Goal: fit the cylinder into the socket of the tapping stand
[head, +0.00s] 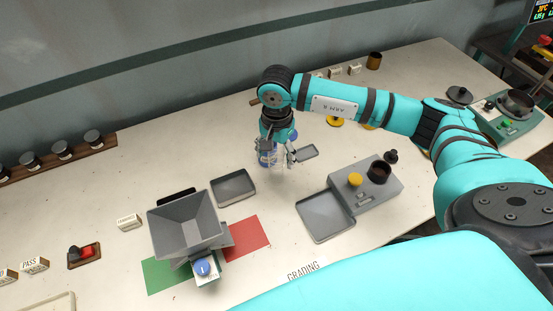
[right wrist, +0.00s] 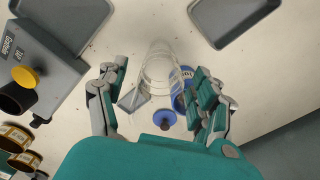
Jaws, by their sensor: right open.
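A clear cylinder (right wrist: 158,68) with faint rings shows between the spread fingers of my right gripper (right wrist: 160,92) in the right wrist view. The gripper is open, and I cannot tell if a finger touches the cylinder. The tapping stand (head: 350,197) is a grey box with a yellow knob and a dark round socket (head: 379,170), right of the gripper. It shows at the upper left in the right wrist view (right wrist: 40,55). My left gripper is not in view.
A grey tray (head: 326,216) lies against the stand's left side. Another grey tray (head: 233,187) lies front left of the gripper. A grey hopper (head: 186,226) stands farther left. The table between the trays is clear.

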